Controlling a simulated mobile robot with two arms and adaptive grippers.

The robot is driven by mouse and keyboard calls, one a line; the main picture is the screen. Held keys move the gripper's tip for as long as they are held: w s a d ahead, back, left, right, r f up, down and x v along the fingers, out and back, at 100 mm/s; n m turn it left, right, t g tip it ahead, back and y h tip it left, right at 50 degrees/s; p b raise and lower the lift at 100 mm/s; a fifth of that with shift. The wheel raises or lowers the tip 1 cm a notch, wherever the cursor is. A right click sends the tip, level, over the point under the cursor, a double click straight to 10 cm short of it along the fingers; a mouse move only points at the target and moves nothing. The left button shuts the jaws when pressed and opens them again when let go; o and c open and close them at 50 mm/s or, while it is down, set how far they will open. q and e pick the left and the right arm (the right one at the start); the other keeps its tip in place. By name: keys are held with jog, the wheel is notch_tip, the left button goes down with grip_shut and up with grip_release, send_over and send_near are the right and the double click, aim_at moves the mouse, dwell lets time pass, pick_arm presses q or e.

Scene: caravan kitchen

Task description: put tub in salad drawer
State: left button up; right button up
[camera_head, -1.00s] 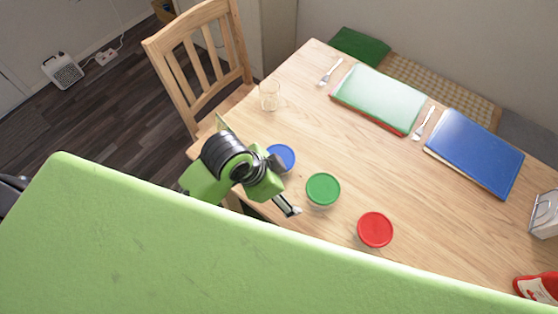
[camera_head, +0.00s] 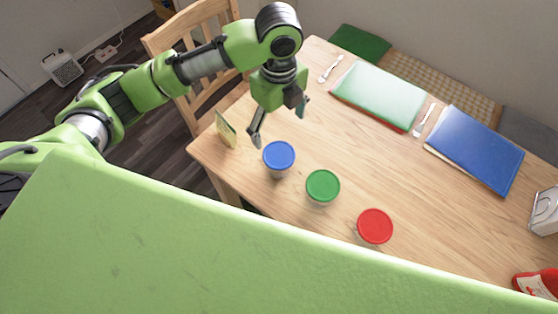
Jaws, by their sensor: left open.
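Three tubs stand on the wooden table, one with a blue lid (camera_head: 279,155), one with a green lid (camera_head: 323,187) and one with a red lid (camera_head: 375,226). My left gripper (camera_head: 279,122) is open and empty, pointing down just behind the blue-lidded tub, apart from it as far as I can tell. My right gripper is not in view. No salad drawer shows in this view.
The wooden table (camera_head: 300,225) carries a green folder (camera_head: 380,96), a blue folder (camera_head: 475,150), forks and a small upright card (camera_head: 226,130). A wooden chair (camera_head: 195,30) stands at its left. The table's middle is clear.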

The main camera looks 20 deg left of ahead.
pick_arm(q)
send_over(279, 154)
notch_tip(279, 154, down, 8)
jog(key=shift+w+p, duration=0.1)
jog(key=shift+p, duration=0.2)
jog(key=f, duration=0.2)
jog(key=f+p, duration=0.1)
jog(key=f, duration=0.1)
jog(key=shift+s+f, duration=0.2)
jog(key=shift+f, duration=0.55)
jog(key=shift+c, duration=0.3)
jog(key=c, duration=1.2)
jog(key=shift+c, duration=0.2)
